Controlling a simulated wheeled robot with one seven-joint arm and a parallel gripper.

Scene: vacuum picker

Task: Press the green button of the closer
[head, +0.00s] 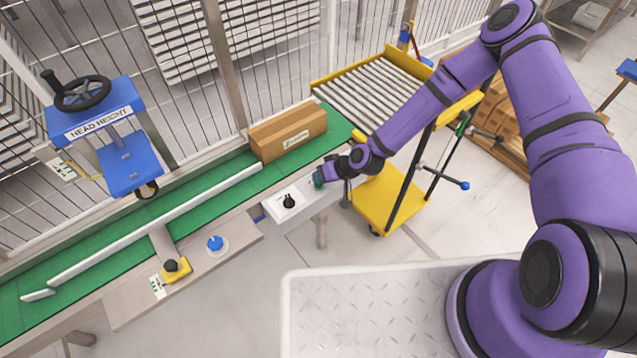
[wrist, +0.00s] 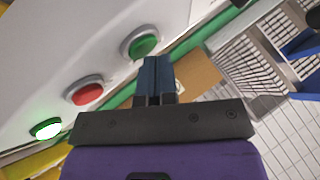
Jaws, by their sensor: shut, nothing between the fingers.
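The green button (wrist: 145,46) sits in a grey ring on a white panel in the wrist view. A red button (wrist: 86,94) and a lit green lamp (wrist: 46,129) lie in line with it, toward the lower left. My gripper (wrist: 155,62) is shut and empty. Its blue fingertips appear right at the lower edge of the green button's ring; I cannot tell whether they touch. In the head view my gripper (head: 319,176) is at the right part of the white control box (head: 310,206) and hides most of the buttons there.
A black knob (head: 289,201) stands on the control box. Behind it a cardboard box (head: 288,134) rests on the green conveyor belt (head: 215,181). A blue post with a handwheel (head: 82,95) is at the left.

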